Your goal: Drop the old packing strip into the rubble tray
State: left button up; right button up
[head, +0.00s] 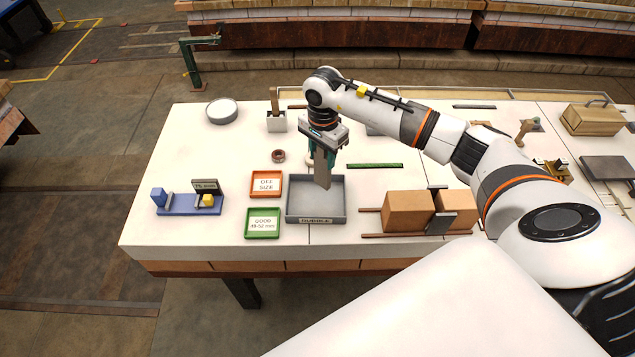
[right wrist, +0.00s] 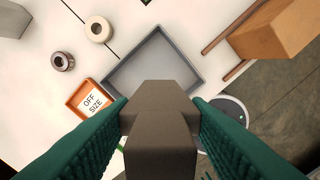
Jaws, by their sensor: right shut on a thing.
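My right gripper (head: 322,152), with green finger pads, points down and is shut on a grey-brown strip (head: 322,172), taken to be the old packing strip. The strip hangs upright over the grey rubble tray (head: 316,220), which has a "RUBBLE" label on its front wall. In the right wrist view the strip (right wrist: 160,145) sits between both green fingers and hides the near part of the tray (right wrist: 183,40). The visible tray floor is bare. I cannot tell how far the strip's lower end is above the floor. My left gripper is not in view.
Left of the tray lie an orange "OFF SIZE" tray (head: 266,184) and a green "GOOD" tray (head: 263,223). A blue gauge fixture (head: 188,205) stands farther left. Right are brown blocks (head: 408,211) on rails. A green strip (head: 375,166) and a small ring (head: 278,156) lie behind.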

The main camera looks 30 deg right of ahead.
aim_at(323, 170)
jog(key=shift+d+f, duration=0.2)
jog(key=shift+f, duration=0.1)
jog(key=shift+a+f+b, duration=0.1)
jog(key=shift+f+b, duration=0.35)
jog(key=shift+f, duration=0.15)
jog(key=shift+f+b, duration=1.1)
jog(key=shift+f, duration=1.15)
jog(key=o, duration=1.3)
jog(key=shift+r, duration=0.1)
